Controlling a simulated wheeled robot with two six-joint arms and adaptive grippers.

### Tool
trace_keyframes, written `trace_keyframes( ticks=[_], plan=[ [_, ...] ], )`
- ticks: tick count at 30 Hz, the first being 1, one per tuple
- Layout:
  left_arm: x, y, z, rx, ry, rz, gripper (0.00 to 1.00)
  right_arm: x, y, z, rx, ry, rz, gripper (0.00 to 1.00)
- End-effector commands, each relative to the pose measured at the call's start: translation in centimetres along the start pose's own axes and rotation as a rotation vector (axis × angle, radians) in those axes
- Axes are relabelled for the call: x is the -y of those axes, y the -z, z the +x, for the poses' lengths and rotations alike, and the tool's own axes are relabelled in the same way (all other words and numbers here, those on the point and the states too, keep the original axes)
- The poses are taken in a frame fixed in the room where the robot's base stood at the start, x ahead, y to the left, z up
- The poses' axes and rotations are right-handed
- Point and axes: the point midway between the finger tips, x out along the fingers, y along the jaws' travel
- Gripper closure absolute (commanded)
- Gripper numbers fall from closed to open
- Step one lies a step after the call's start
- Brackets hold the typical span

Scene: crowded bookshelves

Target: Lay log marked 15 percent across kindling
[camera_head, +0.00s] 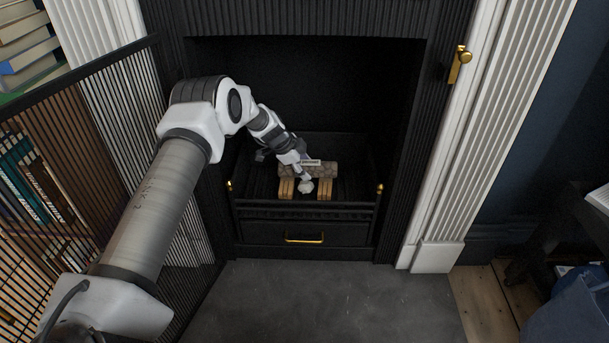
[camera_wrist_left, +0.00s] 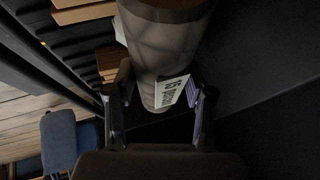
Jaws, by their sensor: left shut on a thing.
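A brown log (camera_head: 322,170) with a pale label lies level over the kindling (camera_head: 286,189) in the fire grate; I cannot tell whether it touches the sticks. My left gripper (camera_head: 303,162) reaches in from the left and is shut on the log. In the left wrist view the log (camera_wrist_left: 165,50) is between the fingers of my left gripper (camera_wrist_left: 158,92). Its white label (camera_wrist_left: 172,92) has dark print too small to read surely. Kindling sticks (camera_wrist_left: 108,66) show beside it. My right gripper is not in view.
Pale crumpled paper (camera_head: 305,187) sits between the kindling stacks. The black grate (camera_head: 305,209) has a front rail and brass knobs. A mesh screen (camera_head: 75,190) stands at the left, near my arm. The grey hearth (camera_head: 330,300) is clear.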

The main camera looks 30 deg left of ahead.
Motion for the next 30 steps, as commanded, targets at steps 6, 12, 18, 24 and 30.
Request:
trace_keyframes(
  ticks=[6,12,18,24,30],
  plan=[
    [-0.3,-0.4,0.8,-0.001,0.001,0.0,1.0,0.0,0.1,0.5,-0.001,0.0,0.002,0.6],
    [-0.4,-0.6,1.2,0.0,0.001,0.0,1.0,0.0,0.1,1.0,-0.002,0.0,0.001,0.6],
    [-0.4,-0.5,1.1,0.0,0.0,-0.001,0.22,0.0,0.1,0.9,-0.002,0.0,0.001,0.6],
    [-0.3,-0.5,1.0,0.0,0.001,-0.001,0.22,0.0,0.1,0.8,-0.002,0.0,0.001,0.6],
    [0.0,-0.2,-1.8,-0.001,0.002,-0.003,0.22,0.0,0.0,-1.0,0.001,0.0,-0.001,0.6]
  ],
)
